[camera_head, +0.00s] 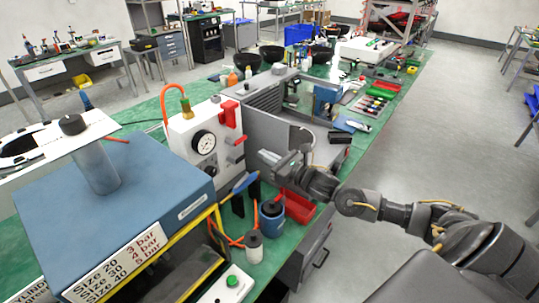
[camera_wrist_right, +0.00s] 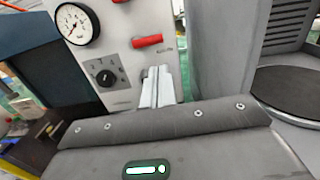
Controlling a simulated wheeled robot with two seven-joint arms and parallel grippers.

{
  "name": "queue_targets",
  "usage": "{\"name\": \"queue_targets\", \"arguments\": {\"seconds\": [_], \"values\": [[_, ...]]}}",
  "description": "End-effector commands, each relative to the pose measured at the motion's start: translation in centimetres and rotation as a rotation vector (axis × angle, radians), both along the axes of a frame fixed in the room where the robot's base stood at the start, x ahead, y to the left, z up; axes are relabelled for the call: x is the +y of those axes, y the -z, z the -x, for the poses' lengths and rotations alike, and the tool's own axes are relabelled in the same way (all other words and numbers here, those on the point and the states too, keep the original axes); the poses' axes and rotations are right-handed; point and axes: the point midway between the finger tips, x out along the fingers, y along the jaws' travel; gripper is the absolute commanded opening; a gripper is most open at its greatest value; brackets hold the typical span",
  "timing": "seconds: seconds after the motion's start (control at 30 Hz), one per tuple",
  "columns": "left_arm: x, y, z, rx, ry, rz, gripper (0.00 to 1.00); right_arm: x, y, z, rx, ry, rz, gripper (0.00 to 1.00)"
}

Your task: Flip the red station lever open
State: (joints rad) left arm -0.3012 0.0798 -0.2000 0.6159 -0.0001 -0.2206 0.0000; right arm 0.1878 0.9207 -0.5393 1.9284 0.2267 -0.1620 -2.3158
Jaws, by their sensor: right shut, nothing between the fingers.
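A white station panel (camera_head: 182,130) carries a round gauge (camera_head: 204,142) and two red parts. The upper red part (camera_head: 229,113) is a block near the panel's top. The lower one is a short red bar handle (camera_head: 237,140), which sticks out sideways; in the right wrist view the red handle (camera_wrist_right: 147,41) lies nearly level beside the gauge. I cannot tell for sure which is the station lever. My right gripper (camera_head: 268,157) is to the right of the panel, shut and empty. In the right wrist view its closed fingers (camera_wrist_right: 158,75) appear just below the red handle, with no clear contact. My left gripper is out of view.
A black selector knob (camera_wrist_right: 106,78) sits below the gauge. A grey machine (camera_head: 265,95) stands behind the panel. A blue box (camera_head: 120,190) with a cylinder is at the left. A red tray (camera_head: 298,206) and a blue container (camera_head: 271,218) are in front.

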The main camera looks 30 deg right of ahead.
Motion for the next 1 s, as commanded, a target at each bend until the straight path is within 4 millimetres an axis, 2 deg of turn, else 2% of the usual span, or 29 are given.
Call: {"name": "queue_targets", "arguments": {"seconds": [0.03,0.2,0.4,0.83,1.0], "values": [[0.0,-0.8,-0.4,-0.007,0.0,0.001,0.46,0.3,-0.6,-1.0,-0.001,0.001,-0.003,0.0],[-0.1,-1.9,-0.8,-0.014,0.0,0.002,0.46,1.3,-0.6,-3.6,-0.001,0.0,-0.001,0.0],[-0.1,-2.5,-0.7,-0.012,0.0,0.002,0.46,1.9,-0.4,-5.5,0.0,0.0,0.0,0.0],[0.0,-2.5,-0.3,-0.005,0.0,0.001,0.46,2.1,-0.3,-6.0,0.001,0.0,0.001,0.0],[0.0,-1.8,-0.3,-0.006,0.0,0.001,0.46,2.0,-0.1,-6.5,-0.005,0.001,0.014,0.0]]}}
